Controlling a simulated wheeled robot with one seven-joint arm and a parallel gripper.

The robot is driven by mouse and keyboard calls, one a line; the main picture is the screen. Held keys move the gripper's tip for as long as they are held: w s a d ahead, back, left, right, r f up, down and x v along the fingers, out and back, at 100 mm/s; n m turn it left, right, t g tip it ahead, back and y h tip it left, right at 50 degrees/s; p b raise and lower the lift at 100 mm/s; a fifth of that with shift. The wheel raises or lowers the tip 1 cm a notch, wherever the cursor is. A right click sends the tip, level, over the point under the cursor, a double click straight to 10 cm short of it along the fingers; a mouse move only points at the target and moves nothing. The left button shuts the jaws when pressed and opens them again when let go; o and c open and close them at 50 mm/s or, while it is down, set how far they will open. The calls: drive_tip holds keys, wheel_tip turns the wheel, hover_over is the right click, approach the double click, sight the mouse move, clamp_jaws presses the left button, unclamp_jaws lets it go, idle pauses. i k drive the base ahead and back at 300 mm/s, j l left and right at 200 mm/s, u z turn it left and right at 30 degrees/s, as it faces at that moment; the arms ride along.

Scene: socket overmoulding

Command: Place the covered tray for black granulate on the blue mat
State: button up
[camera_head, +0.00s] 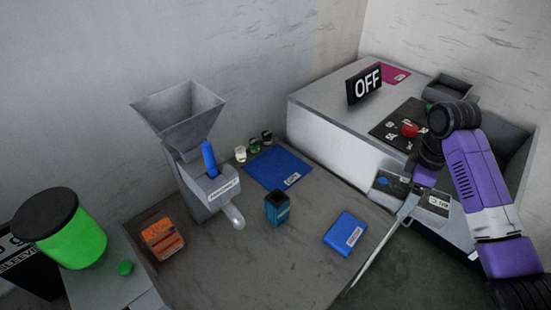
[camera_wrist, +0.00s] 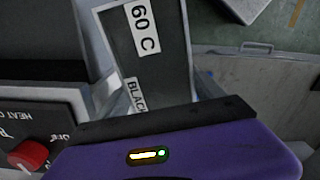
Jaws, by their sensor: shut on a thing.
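My gripper (camera_head: 425,176) is at the front edge of the grey machine at the right. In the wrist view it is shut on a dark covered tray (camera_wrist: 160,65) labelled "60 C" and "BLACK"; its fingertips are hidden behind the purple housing. In the head view a dark labelled surface (camera_head: 408,191) shows just below my gripper; I cannot tell how much of it is the tray. The flat blue mat (camera_head: 277,167) with a white label lies on the table at the back, left of my gripper and apart from it. Its surface is bare.
The machine (camera_head: 335,125) carries an "OFF" sign (camera_head: 365,85) and a red knob (camera_head: 409,130). A grey hopper (camera_head: 180,105) stands left of the mat, small jars (camera_head: 254,146) behind it. A blue open container (camera_head: 277,208), a blue box (camera_head: 346,233) and an orange box (camera_head: 162,240) stand on the table.

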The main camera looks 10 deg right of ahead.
sight(276, 166)
drive_tip(key=i+l+u, duration=1)
drive_tip(key=l, duration=0.2)
